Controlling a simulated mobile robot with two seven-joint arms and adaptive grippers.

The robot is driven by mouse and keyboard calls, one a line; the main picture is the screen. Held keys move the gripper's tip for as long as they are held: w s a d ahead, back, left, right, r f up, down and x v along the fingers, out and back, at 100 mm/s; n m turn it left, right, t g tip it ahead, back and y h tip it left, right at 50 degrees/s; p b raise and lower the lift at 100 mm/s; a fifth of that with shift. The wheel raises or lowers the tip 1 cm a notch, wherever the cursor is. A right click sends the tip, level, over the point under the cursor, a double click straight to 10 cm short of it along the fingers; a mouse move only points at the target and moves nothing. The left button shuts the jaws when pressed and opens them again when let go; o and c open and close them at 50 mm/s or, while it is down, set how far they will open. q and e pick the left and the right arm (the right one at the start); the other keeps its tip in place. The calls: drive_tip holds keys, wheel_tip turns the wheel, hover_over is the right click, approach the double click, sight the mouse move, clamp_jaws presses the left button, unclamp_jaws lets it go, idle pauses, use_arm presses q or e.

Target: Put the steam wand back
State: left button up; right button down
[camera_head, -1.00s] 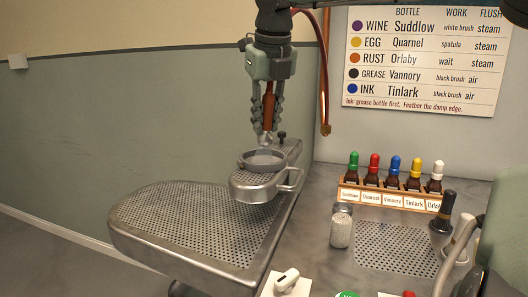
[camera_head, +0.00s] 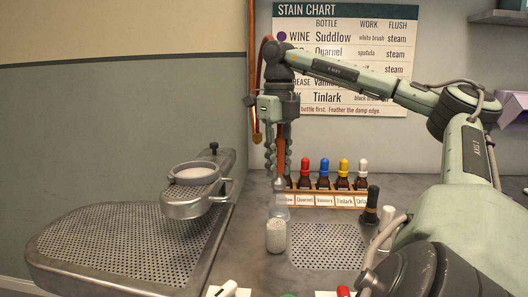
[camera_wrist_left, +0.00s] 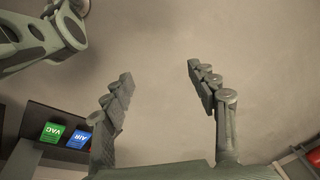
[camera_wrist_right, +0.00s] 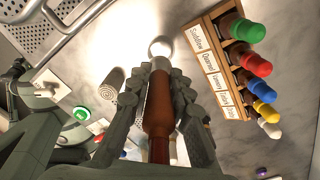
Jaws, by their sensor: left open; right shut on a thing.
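The steam wand (camera_wrist_right: 158,108) has a red-brown handle and a pale tip. My right gripper (camera_wrist_right: 165,88) is shut on the handle. The wand partly hides the rack's left end. My left gripper (camera_wrist_left: 160,78) is open and empty in the left wrist view, over a plain grey surface; it is out of the head view.
The perforated board (camera_head: 120,245) with a small raised round stand (camera_head: 193,185) is at the left. The bottle rack (camera_head: 325,200), a black-handled tool (camera_head: 371,205) and a perforated counter plate (camera_head: 328,246) are at the right. A copper-coloured pipe (camera_head: 254,100) hangs by the wall.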

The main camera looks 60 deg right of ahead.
sight(278, 180)
drive_tip(key=shift+f, duration=0.3)
drive_tip(key=shift+f+b, duration=0.65)
drive_tip(key=shift+f, duration=0.25)
drive_tip(key=shift+f+b, duration=0.6)
use_arm(q)
drive_tip(key=w+r+t, duration=0.1)
drive_tip(key=w+r, duration=0.3)
drive_tip(key=r, duration=0.5)
drive_tip(key=shift+d+r+b, duration=0.3)
drive_tip(key=shift+d+b, duration=0.1)
use_arm(e)
drive_tip(key=shift+f, duration=0.45)
use_arm(q)
drive_tip(key=shift+f+b, duration=0.3)
use_arm(e)
drive_tip(key=shift+f, duration=0.4)
use_arm(q)
drive_tip(key=shift+f+b, duration=0.5)
use_arm(e)
drive_tip(key=shift+f, duration=0.65)
